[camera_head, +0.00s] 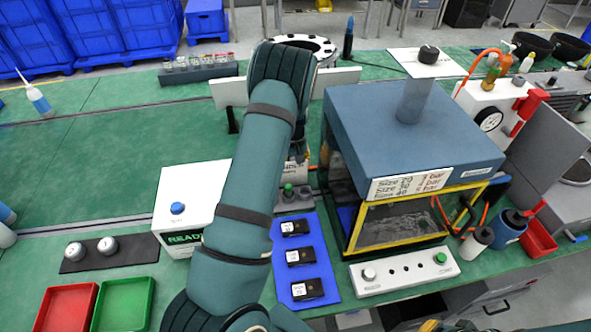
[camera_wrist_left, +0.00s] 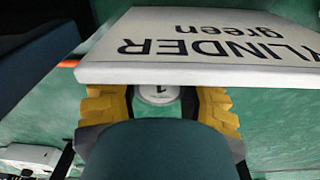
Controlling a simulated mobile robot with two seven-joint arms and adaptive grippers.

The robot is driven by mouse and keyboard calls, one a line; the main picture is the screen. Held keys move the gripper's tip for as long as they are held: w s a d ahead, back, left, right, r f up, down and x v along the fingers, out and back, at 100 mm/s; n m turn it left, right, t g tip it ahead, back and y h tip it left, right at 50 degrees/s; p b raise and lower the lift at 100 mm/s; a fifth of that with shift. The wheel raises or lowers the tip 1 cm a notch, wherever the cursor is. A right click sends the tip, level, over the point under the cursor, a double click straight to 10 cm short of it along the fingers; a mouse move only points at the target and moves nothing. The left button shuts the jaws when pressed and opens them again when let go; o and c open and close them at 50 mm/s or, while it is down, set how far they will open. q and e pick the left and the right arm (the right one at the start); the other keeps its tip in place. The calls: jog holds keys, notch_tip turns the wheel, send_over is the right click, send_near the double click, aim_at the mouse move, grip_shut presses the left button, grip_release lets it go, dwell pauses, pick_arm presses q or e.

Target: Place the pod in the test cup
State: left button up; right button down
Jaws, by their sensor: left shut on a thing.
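My left gripper (camera_wrist_left: 160,104) shows its yellow fingers in the left wrist view, closed about a pale round piece marked 1 (camera_wrist_left: 158,94), which looks like the pod. Only part of that piece shows. In the head view my own forearm and wrist hide this gripper, near the left side of the blue-topped chamber (camera_head: 410,140). Two grey domed pods (camera_head: 75,250) sit on a black mat (camera_head: 140,243) at the left. I cannot make out the test cup. A bit of yellow at the bottom edge may be my right gripper (camera_head: 430,326), mostly cut off.
A white sign (camera_wrist_left: 200,68) reading "...LINDER green" stands close ahead of the left fingers. A blue tray (camera_head: 325,270) with several black boxes, a white button panel (camera_head: 405,272) and a white READY box (camera_head: 185,200) flank my arm.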

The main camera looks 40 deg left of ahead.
pick_arm(q)
jog(key=shift+f, duration=1.6)
jog(key=shift+f+b, duration=0.2)
jog(key=shift+b, duration=0.1)
jog(key=o, duration=1)
jog(key=shift+r, duration=0.1)
